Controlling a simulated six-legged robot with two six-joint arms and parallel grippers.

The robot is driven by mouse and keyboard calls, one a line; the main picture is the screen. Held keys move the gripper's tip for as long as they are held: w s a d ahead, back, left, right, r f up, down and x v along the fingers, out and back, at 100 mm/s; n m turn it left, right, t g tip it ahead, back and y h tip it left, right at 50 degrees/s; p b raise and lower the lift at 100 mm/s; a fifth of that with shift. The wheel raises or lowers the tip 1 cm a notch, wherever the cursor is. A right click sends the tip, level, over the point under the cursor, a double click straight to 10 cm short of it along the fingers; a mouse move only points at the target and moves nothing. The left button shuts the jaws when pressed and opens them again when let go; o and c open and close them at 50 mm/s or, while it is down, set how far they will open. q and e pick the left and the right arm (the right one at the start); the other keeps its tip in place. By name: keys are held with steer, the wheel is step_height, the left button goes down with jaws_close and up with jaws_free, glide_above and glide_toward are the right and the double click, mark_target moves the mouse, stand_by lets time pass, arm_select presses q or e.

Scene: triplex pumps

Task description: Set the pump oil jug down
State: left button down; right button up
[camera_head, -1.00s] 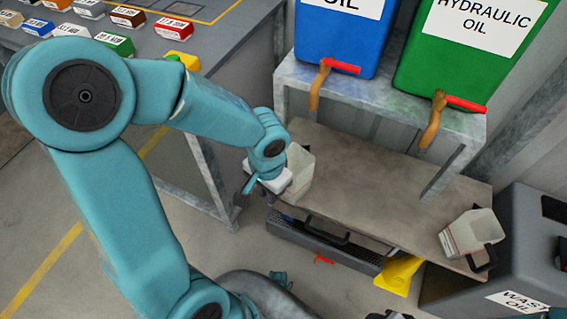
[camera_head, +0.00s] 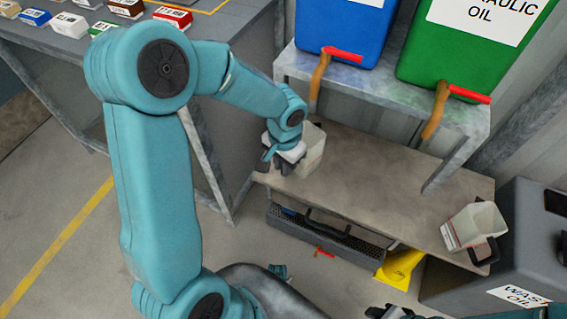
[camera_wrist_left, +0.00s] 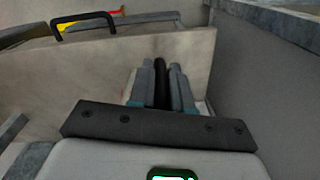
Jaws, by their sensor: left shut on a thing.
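A pale, translucent oil jug (camera_head: 313,152) is at the left end of the brown lower shelf board (camera_head: 380,190). My left gripper (camera_head: 284,165) is at the jug's left side, shut on its handle. In the left wrist view, the fingers (camera_wrist_left: 162,88) close around a black bar, the handle (camera_wrist_left: 161,75); the jug's body is mostly hidden there. The jug looks about upright. I cannot tell whether its base touches the board. A dark and teal part at the bottom edge may be my right gripper (camera_head: 392,312), mostly cut off.
A similar jug (camera_head: 474,226) with a black handle stands at the board's right end. Blue (camera_head: 345,35) and green (camera_head: 440,55) oil tanks with red-handled taps stand above. A grey waste oil container (camera_head: 535,235) is at right. The board's middle is clear.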

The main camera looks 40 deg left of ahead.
arm_select(q)
steer(key=c, duration=1.5)
jaws_free()
steer(key=shift+f, duration=0.2)
steer(key=o, duration=0.4)
steer(key=shift+o, duration=0.2)
steer(key=shift+r, duration=0.1)
steer(key=shift+r, duration=0.2)
step_height(320, 180, up, 12)
steer(key=p, duration=0.3)
steer(key=shift+d, duration=0.1)
steer(key=shift+s+f, duration=0.1)
